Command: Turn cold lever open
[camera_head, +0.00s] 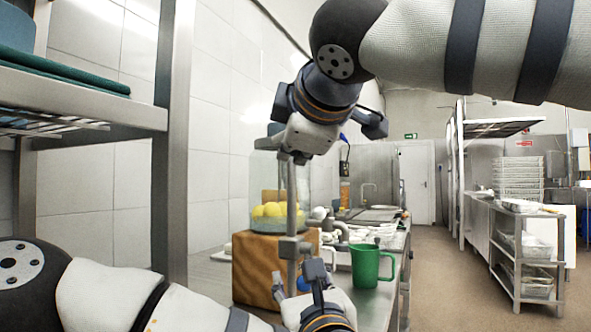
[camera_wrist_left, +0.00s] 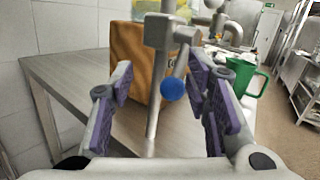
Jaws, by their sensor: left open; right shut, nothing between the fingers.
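The cold lever shows in the left wrist view as a thin metal rod with a blue ball knob (camera_wrist_left: 173,89) on the tap post (camera_wrist_left: 158,32). In the head view the metal post (camera_head: 291,215) rises in front of a wooden box. My left gripper (camera_head: 296,284) is open low beside the post, and a bit of blue shows near its fingers. My right gripper (camera_head: 293,157) is shut and empty at the post's upper part; contact cannot be told.
A brown wooden box (camera_head: 255,268) stands behind the post, with a glass jar of lemons (camera_head: 268,212) on it. A green mug (camera_head: 372,266) stands to the right on the steel counter (camera_head: 377,300). A metal shelf (camera_head: 85,100) is at the left.

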